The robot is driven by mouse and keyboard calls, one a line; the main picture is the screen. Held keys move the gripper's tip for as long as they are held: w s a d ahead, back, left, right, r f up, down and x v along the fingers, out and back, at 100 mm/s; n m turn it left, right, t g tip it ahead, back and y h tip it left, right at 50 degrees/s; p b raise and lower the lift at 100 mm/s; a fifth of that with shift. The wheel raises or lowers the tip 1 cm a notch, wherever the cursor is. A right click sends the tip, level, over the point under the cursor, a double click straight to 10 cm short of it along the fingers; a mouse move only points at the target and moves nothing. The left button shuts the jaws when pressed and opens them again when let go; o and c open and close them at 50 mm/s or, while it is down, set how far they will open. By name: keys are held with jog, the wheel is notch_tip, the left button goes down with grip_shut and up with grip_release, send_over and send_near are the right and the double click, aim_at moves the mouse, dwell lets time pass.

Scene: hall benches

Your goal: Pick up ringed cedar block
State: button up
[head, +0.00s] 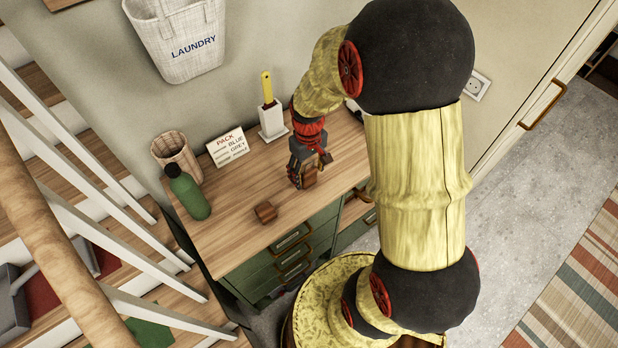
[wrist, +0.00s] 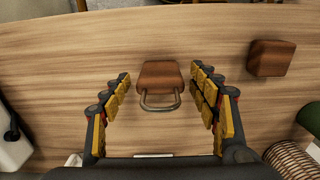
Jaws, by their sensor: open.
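The ringed cedar block (wrist: 160,75) is a small brown block with a metal ring on its near side. It lies on the wooden top and shows between the fingers in the wrist view. My gripper (wrist: 160,88) is open, one finger on each side of the block, with gaps left and right; I cannot tell the height gap. In the head view my gripper (head: 308,168) is over the dresser top and largely hides this block. A second brown block (wrist: 271,58), with no ring visible, lies apart to the right; it also shows in the head view (head: 265,212).
On the dresser (head: 235,240) stand a green bottle (head: 188,193), a wicker basket (head: 177,153), a lettered sign (head: 228,147) and a white holder (head: 272,122) with a yellow-handled tool. A laundry bag (head: 180,45) hangs on the wall. Bare wood surrounds the blocks.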

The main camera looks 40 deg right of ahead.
notch_tip(320, 180, down, 3)
jog(key=shift+r, duration=0.15)
jog(key=shift+c, duration=0.2)
jog(key=c, duration=1.1)
jog(key=shift+r, duration=0.15)
